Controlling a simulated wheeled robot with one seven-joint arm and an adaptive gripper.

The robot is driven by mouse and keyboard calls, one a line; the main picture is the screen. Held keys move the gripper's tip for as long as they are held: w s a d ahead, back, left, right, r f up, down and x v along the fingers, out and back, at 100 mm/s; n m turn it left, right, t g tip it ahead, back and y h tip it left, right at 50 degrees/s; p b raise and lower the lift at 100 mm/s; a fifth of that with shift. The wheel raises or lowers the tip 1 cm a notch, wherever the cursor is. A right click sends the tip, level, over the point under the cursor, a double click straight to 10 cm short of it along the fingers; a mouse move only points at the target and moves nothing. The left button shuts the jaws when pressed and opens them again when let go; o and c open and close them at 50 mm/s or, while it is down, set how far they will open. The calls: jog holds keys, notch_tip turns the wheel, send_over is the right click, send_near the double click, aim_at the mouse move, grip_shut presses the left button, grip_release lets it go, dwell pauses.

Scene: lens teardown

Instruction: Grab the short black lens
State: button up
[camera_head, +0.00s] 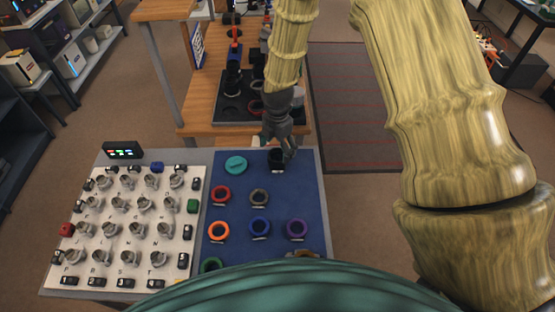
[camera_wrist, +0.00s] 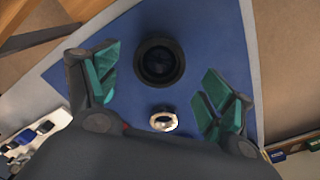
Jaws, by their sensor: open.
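A short black lens (camera_head: 276,158) stands on the far right part of the blue mat (camera_head: 242,195). In the wrist view the black lens (camera_wrist: 160,62) shows as a dark round ring with its opening facing the camera. My gripper (camera_head: 282,140) is right above and beside the lens in the head view and partly covers it. In the wrist view my gripper (camera_wrist: 158,92) has its two green-padded fingers spread wide, with the lens between and slightly beyond them. The fingers do not visibly touch it.
A teal disc (camera_head: 236,164) lies left of the lens. A white board (camera_head: 135,210) with several fittings is at left. A wooden table (camera_head: 188,95) stands behind.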

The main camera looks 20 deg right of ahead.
aim_at(277, 155)
jog(key=shift+w+f+p, duration=0.1)
jog(key=shift+f+p, duration=1)
jog(key=shift+f, duration=1.3)
jog(key=c, duration=1.3)
